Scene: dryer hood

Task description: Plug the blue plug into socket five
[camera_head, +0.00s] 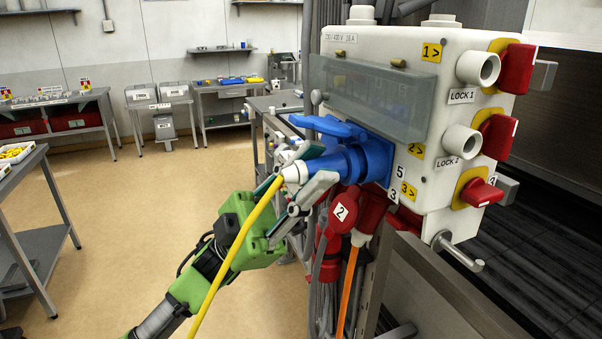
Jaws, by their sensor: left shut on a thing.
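The blue plug (326,166) has a pale rear end with a yellow cable (238,246) hanging down from it. My left gripper (312,170) is shut on the plug, with a finger above and one below. The plug points right, its front end up against the blue socket (378,158) on the side of the white box, beside the label 5 (399,171). The socket's blue lid (330,126) is raised above the plug. The joint is partly hidden, so I cannot tell how deep the plug sits. My right gripper is not in view.
The white box (437,60) carries red rotary switches (516,69) and a clear cover (372,97). Below the socket hang red plugs (343,210), one labelled 2, with grey and orange cables.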

